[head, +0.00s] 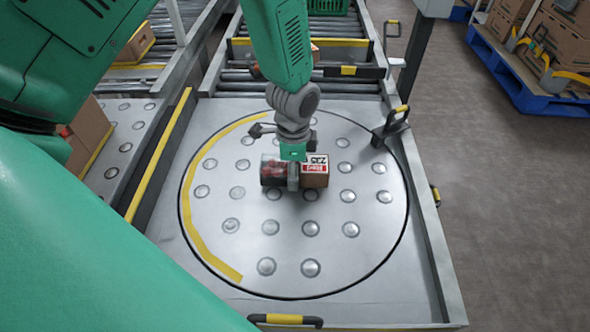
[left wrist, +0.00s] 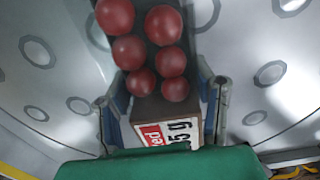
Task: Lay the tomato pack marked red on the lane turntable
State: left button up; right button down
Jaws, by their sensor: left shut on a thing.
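The tomato pack (head: 315,173) has a card end with a white and red label reading "Red" and a clear part with red tomatoes. My left gripper (head: 293,176) points down over the middle of the round lane turntable (head: 240,255) and is shut across the pack. In the left wrist view the gripper's two fingers (left wrist: 163,105) press the sides of the pack (left wrist: 148,108), with several tomatoes showing beyond the label. The pack is level, at or just above the studded plate; I cannot tell if it touches. My right gripper is not in view.
A yellow arc (head: 190,205) marks the turntable's left edge. Roller lanes (head: 340,55) lie behind, with a green crate (head: 327,6) at the far end. Yellow-black handles (head: 285,319) stand on the frame. A blue pallet (head: 530,95) with cartons is at the right. The plate around the pack is clear.

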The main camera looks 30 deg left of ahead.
pick_arm(q)
jog(key=shift+a+f, duration=0.25)
jog(key=shift+d, duration=0.1)
jog(key=o, duration=1.4)
jog(key=shift+d, duration=0.1)
jog(key=shift+r, duration=0.4)
notch_tip(320, 180, up, 11)
